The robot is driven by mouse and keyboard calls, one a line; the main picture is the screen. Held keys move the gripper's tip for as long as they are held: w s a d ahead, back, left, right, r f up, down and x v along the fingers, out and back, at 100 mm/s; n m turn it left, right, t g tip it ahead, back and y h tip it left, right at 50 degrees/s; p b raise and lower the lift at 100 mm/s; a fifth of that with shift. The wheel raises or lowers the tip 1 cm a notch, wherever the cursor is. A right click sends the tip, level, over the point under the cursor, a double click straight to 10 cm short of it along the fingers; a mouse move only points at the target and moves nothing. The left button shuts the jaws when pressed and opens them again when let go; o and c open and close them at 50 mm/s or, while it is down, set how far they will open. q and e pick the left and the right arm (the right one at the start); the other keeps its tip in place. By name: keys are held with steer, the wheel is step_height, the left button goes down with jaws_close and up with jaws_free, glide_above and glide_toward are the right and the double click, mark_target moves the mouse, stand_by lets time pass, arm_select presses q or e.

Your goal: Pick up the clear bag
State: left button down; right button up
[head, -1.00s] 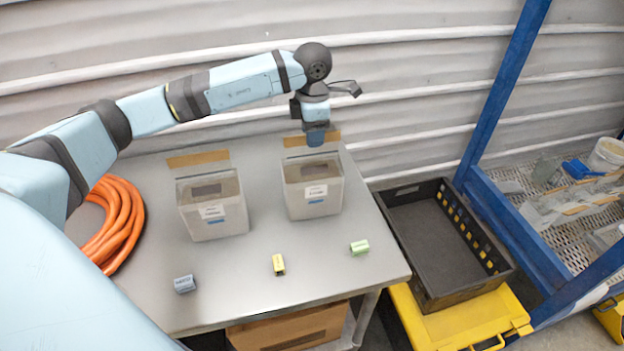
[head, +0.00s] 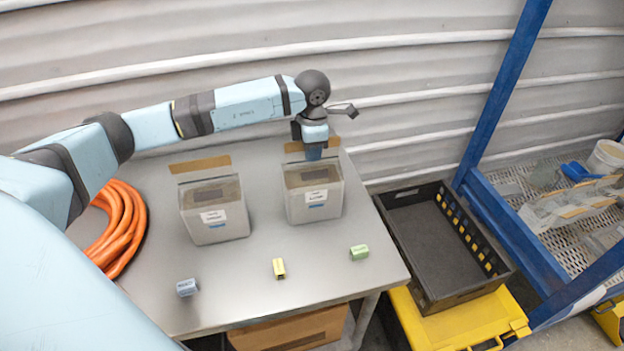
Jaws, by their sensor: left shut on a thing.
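Two clear bags with brown top strips stand up out of two grey bins on the table. One clear bag (head: 200,176) is in the left bin (head: 220,228). The other shows by its brown strip (head: 331,142) above the right bin (head: 314,208). My left gripper (head: 313,155) reaches over from the left and points down at the strip above the right bin. It is shut on that clear bag, with the fingertips small and partly unclear. The bag's lower part is hidden in the bin. My right gripper is out of view.
A blue block (head: 187,287), a yellow block (head: 279,268) and a green block (head: 359,252) lie on the table front (head: 236,305). An orange hose coil (head: 128,235) is at left. A black crate (head: 440,287) stands right of the table, beside a blue-framed rack (head: 520,230).

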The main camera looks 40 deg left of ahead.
arm_select(q)
steer(key=shift+w+r, duration=0.1)
steer(key=shift+r, duration=0.1)
step_height(320, 180, up, 20)
steer(key=b, duration=0.3)
steer(key=shift+f, duration=0.1)
